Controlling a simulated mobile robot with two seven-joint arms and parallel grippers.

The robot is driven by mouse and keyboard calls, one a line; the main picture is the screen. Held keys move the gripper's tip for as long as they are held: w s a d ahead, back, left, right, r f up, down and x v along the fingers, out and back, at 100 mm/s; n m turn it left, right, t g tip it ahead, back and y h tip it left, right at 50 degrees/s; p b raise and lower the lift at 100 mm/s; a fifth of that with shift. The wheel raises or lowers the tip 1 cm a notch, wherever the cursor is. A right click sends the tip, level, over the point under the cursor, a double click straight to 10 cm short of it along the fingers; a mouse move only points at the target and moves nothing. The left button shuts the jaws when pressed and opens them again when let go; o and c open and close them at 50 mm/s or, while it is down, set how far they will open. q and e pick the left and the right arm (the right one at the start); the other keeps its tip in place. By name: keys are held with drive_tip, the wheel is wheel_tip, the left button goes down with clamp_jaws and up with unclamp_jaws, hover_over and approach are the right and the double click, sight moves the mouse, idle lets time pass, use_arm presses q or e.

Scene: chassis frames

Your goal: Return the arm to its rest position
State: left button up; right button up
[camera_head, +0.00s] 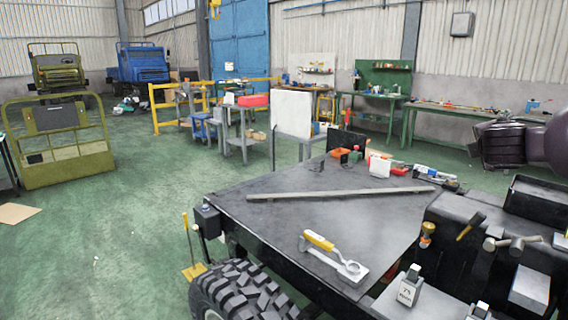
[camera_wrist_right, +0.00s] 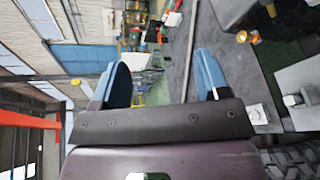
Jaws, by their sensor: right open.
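My right gripper (camera_wrist_right: 160,75) shows in the wrist view with its two blue fingers wide apart. Nothing is held between them. In the head view, part of my right arm (camera_head: 553,143), purple and dark, comes in from the right edge, raised near the back right of the vehicle chassis (camera_head: 330,225). Its fingers cannot be made out there. My left arm and gripper are not in view.
A long grey bar (camera_head: 340,193) and a yellow-handled tool (camera_head: 320,241) lie on the chassis top. Hammers (camera_head: 512,243) and small boxes sit at the right. A big tyre (camera_head: 240,292) is at the front. Workbenches (camera_head: 440,110) line the back. The green floor at left is largely clear.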

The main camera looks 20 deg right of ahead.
drive_tip(key=s+a+f+m+y, duration=0.1)
drive_tip(key=s+a+f+y, duration=0.15)
drive_tip(key=f, duration=0.85)
drive_tip(key=s+a+f+t+y, duration=0.15)
drive_tip(key=a+f+y, duration=0.25)
drive_tip(key=f, duration=0.6)
drive_tip(key=s+a+f+m+y, duration=0.1)
drive_tip(key=s+a+f+y, duration=0.2)
drive_tip(key=f, duration=0.8)
drive_tip(key=s+a+f+m, duration=0.3)
drive_tip(key=s+a+f, duration=0.2)
drive_tip(key=a, duration=0.3)
drive_tip(key=s+a+f+m+y, duration=0.1)
drive_tip(key=s+a+f+m, duration=0.2)
drive_tip(key=s+a+f, duration=0.3)
drive_tip(key=s+a+f+m, duration=0.4)
drive_tip(key=s+a+f, duration=0.2)
drive_tip(key=a, duration=0.6)
drive_tip(key=shift+s+f+g+y, duration=0.15)
drive_tip(key=shift+f+g+y, duration=0.2)
drive_tip(key=shift+f, duration=0.5)
